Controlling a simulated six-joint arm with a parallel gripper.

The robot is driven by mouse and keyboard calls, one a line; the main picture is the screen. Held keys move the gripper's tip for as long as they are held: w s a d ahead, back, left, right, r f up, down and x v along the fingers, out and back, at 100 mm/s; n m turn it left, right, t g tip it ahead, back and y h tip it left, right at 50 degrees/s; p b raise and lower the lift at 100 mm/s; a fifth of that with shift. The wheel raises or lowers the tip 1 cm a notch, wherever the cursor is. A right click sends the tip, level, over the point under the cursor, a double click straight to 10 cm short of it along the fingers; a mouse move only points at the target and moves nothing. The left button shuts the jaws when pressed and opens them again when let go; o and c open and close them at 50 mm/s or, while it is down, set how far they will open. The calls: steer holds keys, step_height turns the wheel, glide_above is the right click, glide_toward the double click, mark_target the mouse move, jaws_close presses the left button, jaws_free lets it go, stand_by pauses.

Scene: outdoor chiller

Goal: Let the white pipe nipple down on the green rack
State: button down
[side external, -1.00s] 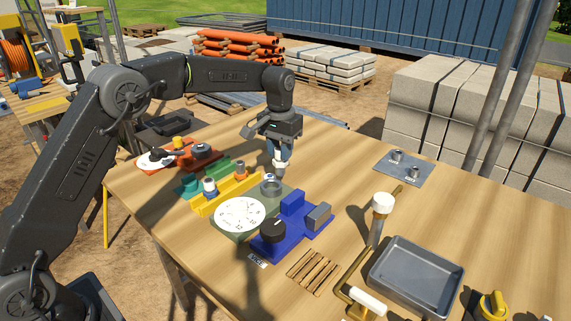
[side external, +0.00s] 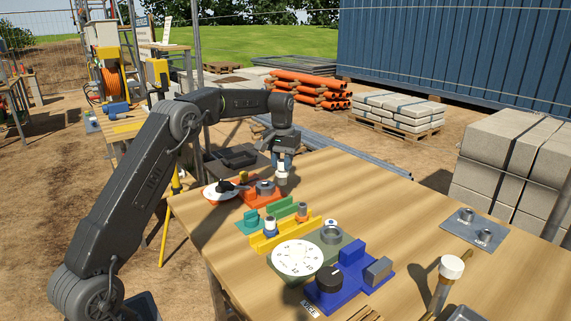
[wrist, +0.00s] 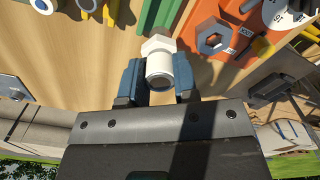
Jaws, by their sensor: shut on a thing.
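The white pipe nipple (side external: 282,178) hangs upright below my gripper (side external: 282,165) in the side view. In the wrist view the nipple (wrist: 159,66) has a hexagonal collar and sits between the two blue fingers of my gripper (wrist: 158,79), which are shut on it. The green rack (side external: 280,208) is a slotted bar on the table, between the yellow rack and the orange plate. In the wrist view the green rack (wrist: 159,14) shows at the top edge, just beyond the nipple and partly cut off. The nipple's height above the table is hard to judge.
The orange plate (side external: 252,193) with a hex nut (wrist: 214,37) lies close beside the green rack. The yellow rack (side external: 270,240) with fittings is on its other side. A white dial (side external: 298,257) and a blue fixture (side external: 350,278) stand nearer.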

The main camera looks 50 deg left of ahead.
mark_target(282, 184)
steer(key=shift+f, duration=2.5)
steer(key=shift+f, duration=0.35)
steer(key=shift+f, duration=1.1)
steer(key=shift+f, duration=0.3)
steer(key=shift+f, duration=0.7)
steer(key=shift+f, duration=0.1)
steer(key=c, duration=0.8)
jaws_free()
